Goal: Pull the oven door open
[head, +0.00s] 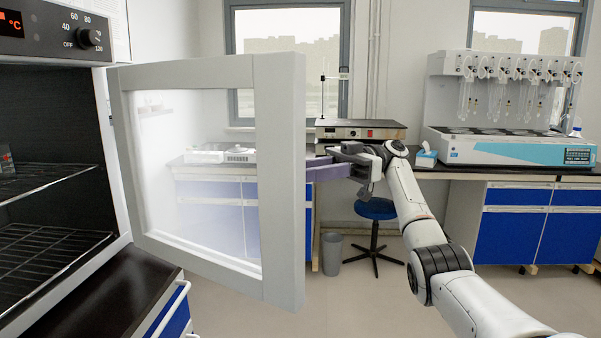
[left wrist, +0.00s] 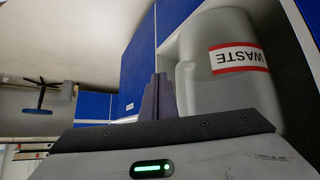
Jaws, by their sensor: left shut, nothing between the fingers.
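The oven door (head: 280,170), a pale frame around a glass pane, stands wide open, swung out to the right of the oven (head: 55,150). My right gripper (head: 320,169) reaches in from the right beside the door's free edge. Its purple fingertips pass out of sight behind the door frame, so what lies between them is hidden. No door handle shows. My left gripper (left wrist: 158,97) shows only in the left wrist view, with its fingers together and empty, away from the door.
The oven's wire racks (head: 45,250) are exposed. A blue stool (head: 376,210) and a grey bin (head: 331,253) stand on the floor behind. The distiller (head: 505,100) sits on the back bench. A waste container (left wrist: 225,80) is close to my left gripper.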

